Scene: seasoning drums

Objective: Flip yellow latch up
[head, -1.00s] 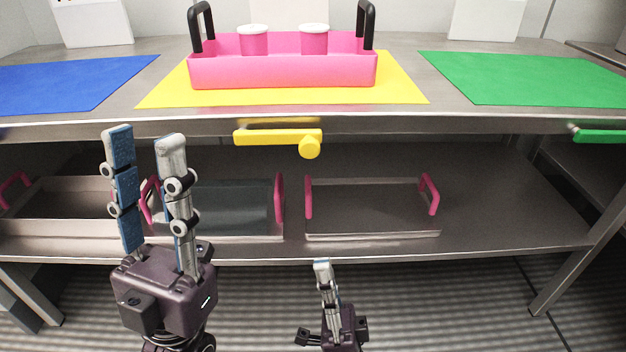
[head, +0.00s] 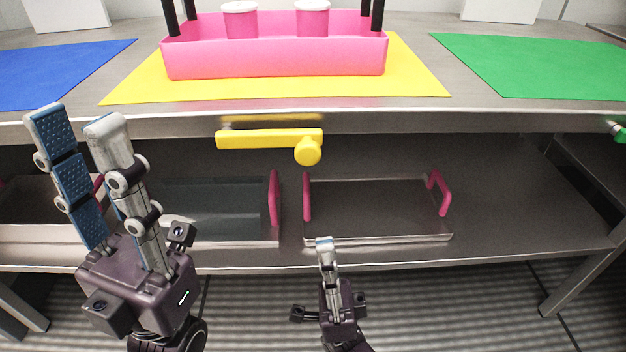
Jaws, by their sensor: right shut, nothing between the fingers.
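The yellow latch (head: 262,139) is mounted on the front edge of the steel table, below the yellow mat. Its bar lies level, pointing left from a round knob at its right end. My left gripper (head: 76,120) is at the left, its two fingers pointing up and apart, empty, left of the latch. My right gripper (head: 325,243) is at the bottom centre, below the latch knob and clear of it. Its fingers are together with nothing between them.
A pink caddy (head: 275,58) with pink white-lidded drums stands on the yellow mat (head: 425,88). A blue mat (head: 60,72) and a green mat (head: 540,65) lie either side. Trays with pink handles, one metal (head: 375,215), sit on the lower shelf (head: 520,215).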

